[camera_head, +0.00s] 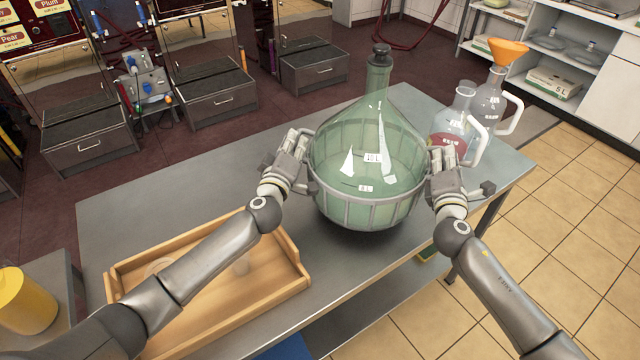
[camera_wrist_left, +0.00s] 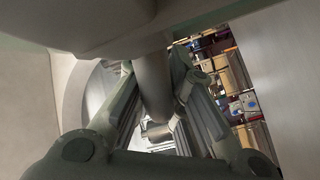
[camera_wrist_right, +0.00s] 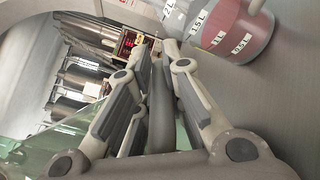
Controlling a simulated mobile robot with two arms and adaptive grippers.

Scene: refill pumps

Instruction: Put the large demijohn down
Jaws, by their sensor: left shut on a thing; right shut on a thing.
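The large green glass demijohn (camera_head: 375,110) has a dark stopper and sits upright in a grey slatted basket (camera_head: 350,214) over the table. A dark shadow lies under it; I cannot tell if its base touches the tabletop. My left gripper (camera_head: 298,165) is shut on the left side of the basket, on a grey handle bar that shows between the fingers in the left wrist view (camera_wrist_left: 152,80). My right gripper (camera_head: 437,168) is shut on the right side, on a similar bar in the right wrist view (camera_wrist_right: 160,112).
A jug with red liquid (camera_head: 462,102) and a jug (camera_head: 487,108) with an orange funnel (camera_head: 507,50) stand right of the demijohn. A wooden tray (camera_head: 292,258) lies at the front left. The grey table (camera_head: 160,200) is bare behind the tray.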

